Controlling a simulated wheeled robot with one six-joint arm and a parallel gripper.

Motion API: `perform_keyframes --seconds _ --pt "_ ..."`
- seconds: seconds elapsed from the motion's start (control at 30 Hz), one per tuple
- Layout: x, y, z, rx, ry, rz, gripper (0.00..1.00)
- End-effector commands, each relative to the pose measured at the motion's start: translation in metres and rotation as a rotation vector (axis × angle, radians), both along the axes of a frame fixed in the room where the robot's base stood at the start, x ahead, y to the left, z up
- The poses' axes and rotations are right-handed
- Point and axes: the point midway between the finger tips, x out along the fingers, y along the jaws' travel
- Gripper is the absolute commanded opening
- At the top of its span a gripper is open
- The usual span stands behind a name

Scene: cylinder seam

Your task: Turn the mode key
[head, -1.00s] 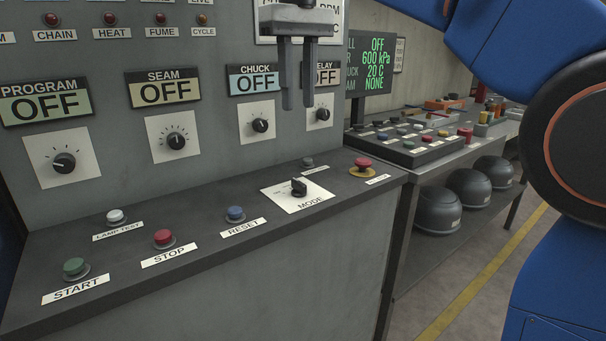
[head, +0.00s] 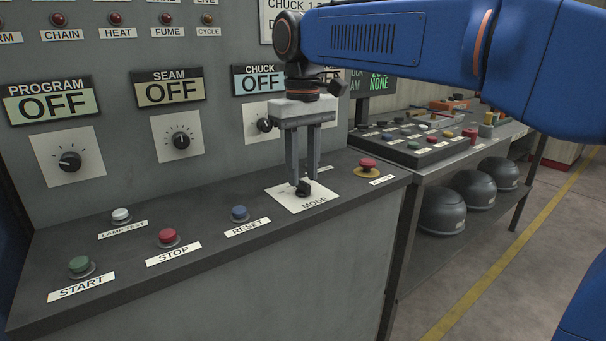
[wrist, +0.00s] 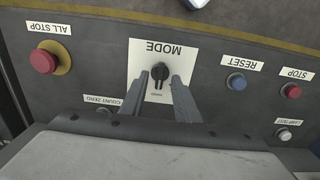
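The black mode key (head: 303,188) sits on a white plate marked MODE (head: 285,198) on the sloped console top. It also shows in the wrist view (wrist: 158,73), its handle lying roughly along the plate's length. My gripper (head: 303,181) points down over the key, its two grey fingers apart. In the wrist view the fingertips (wrist: 159,77) stand on either side of the key, with a small gap that seems to remain. I cannot tell whether either finger touches it. In the head view the fingers partly hide the key's back.
A red ALL STOP button (head: 368,165) on a yellow ring stands right of the plate. The blue RESET button (head: 239,213) and red STOP button (head: 168,237) are to the left. The upright panel (head: 225,130) with knobs rises behind my gripper.

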Motion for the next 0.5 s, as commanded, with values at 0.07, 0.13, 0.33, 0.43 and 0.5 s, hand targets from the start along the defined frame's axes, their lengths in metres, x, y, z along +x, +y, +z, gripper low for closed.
perform_keyframes --seconds 0.07,0.13,0.33,0.43,0.5 --pt "-0.0001 -0.0001 -0.0065 0.001 -0.001 0.000 0.29" --pt "-0.0003 -0.0002 -0.0106 0.000 0.000 0.000 0.29" --pt "-0.0001 -0.0001 -0.0138 0.001 -0.001 0.000 0.29" --pt "-0.0001 -0.0001 -0.0136 0.001 -0.001 0.000 0.29" --pt "-0.0001 -0.0001 -0.0136 0.001 -0.001 0.000 0.24"
